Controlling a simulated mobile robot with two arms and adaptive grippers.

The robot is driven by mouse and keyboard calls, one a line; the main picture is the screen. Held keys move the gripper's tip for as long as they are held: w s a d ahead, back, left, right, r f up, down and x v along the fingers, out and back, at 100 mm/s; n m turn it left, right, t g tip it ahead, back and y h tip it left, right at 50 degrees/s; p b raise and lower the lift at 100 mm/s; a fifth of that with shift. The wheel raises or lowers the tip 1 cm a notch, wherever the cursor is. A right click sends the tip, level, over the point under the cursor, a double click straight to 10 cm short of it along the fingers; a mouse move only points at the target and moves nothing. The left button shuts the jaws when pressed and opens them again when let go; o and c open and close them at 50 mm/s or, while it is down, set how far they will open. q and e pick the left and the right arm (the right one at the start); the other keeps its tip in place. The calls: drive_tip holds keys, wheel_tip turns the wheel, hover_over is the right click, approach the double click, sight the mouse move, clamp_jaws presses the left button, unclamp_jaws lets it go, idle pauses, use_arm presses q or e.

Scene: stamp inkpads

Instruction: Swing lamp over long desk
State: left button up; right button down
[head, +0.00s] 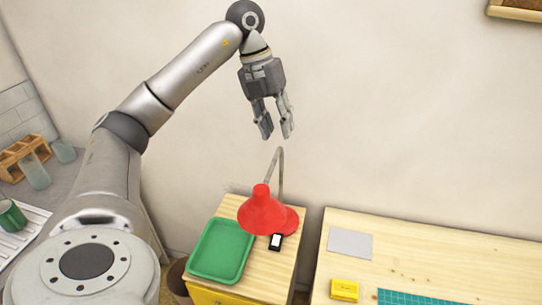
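The red lamp (262,212) stands on a small wooden cabinet (262,272), with its grey curved neck rising behind its red shade. The long desk (430,262) is a pale wooden top at the right, beyond a narrow dark gap from the cabinet. My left gripper (277,135) hangs fingers down above the lamp, apart from its neck. Its fingers are spread, with nothing between them. My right gripper does not show.
A green tray (221,250) lies left of the lamp, and a small black item (276,242) lies by the shade. A grey sheet (350,243), yellow box (344,290) and teal mat (415,298) lie on the desk. A wooden rack (24,155) and glasses stand far left.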

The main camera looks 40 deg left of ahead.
sight(273, 162)
use_arm(q)
drive_tip(key=shift+n+g+y, duration=0.3)
drive_tip(key=shift+n+y, duration=0.1)
drive_tip(key=f, duration=0.3)
drive_tip(key=f+p, duration=0.1)
drive_tip(key=f, duration=0.2)
drive_tip(key=a+f, duration=0.1)
drive_tip(key=f, duration=0.2)
drive_tip(key=shift+s+f, duration=0.25)
drive_tip(key=shift+f, duration=0.05)
clamp_jaws()
